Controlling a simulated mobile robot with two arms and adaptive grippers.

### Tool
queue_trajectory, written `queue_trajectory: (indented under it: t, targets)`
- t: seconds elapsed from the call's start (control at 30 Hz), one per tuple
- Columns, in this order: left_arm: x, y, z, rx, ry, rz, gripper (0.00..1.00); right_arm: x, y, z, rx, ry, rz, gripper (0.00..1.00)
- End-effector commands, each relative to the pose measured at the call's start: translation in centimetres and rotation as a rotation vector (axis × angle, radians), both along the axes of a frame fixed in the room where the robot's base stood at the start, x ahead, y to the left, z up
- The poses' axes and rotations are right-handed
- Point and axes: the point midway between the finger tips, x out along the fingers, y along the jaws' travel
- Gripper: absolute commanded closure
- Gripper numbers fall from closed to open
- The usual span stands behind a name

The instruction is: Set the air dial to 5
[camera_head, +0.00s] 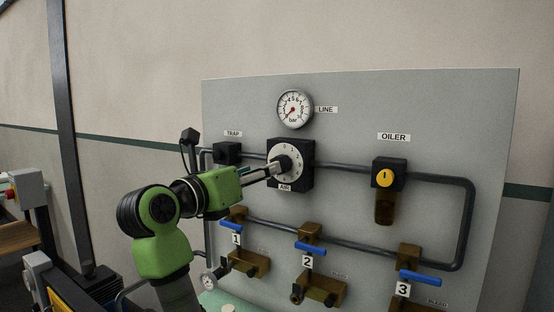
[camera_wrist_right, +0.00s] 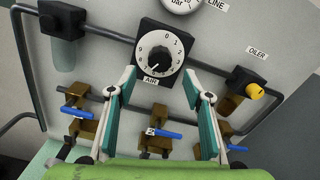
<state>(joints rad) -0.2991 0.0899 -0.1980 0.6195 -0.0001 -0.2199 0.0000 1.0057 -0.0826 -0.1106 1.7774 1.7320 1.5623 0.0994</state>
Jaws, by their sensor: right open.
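The air dial (camera_head: 290,150) is a white numbered face on a black square block with a black centre knob, labelled AIR, on the grey panel. In the right wrist view the dial (camera_wrist_right: 146,45) shows its knob (camera_wrist_right: 159,59) with a pale mark pointing down-left; the number there is too small to read surely. My right gripper (camera_head: 274,169) is just in front of the knob and partly covers the dial's lower left. In the wrist view its fingers (camera_wrist_right: 158,78) are spread and empty, with the tips either side of the dial's lower part. My left gripper is out of view.
A round LINE gauge (camera_head: 295,109) sits above the dial. The TRAP unit (camera_head: 228,153) is left, the OILER (camera_head: 388,173) with its yellow knob right. Pipes and blue-handled valves (camera_head: 311,249) numbered 1 to 3 project from the panel below.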

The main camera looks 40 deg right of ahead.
Motion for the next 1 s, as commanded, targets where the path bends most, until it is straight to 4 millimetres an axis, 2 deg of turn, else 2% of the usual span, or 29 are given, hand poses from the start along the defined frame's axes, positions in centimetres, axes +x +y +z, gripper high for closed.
queue_trajectory:
  t: [0.1, 0.33, 0.5, 0.8, 0.83, 0.97, 1.0]
  targets:
    - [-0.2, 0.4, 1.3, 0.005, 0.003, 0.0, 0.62, 0.6, -2.7, 0.3, -0.001, 0.005, -0.007, 0.54]
    - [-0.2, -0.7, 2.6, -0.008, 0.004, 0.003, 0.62, 1.8, -6.3, 0.2, -0.001, 0.005, -0.004, 0.54]
    - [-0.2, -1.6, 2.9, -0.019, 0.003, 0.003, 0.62, 2.2, -7.6, 0.1, 0.0, 0.003, -0.002, 0.54]
    - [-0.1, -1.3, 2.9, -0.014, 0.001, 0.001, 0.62, 2.3, -7.8, -0.1, 0.0, 0.002, 0.0, 0.54]
    - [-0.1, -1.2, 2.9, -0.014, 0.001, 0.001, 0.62, 2.3, -7.8, -0.1, 0.0, 0.002, 0.0, 0.56]
    - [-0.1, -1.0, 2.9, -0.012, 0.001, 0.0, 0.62, 2.3, -7.8, -0.1, 0.0, 0.002, -0.001, 0.9]
    - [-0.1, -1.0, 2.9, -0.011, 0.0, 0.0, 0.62, 2.3, -7.8, -0.1, 0.0, 0.002, 0.0, 0.92]
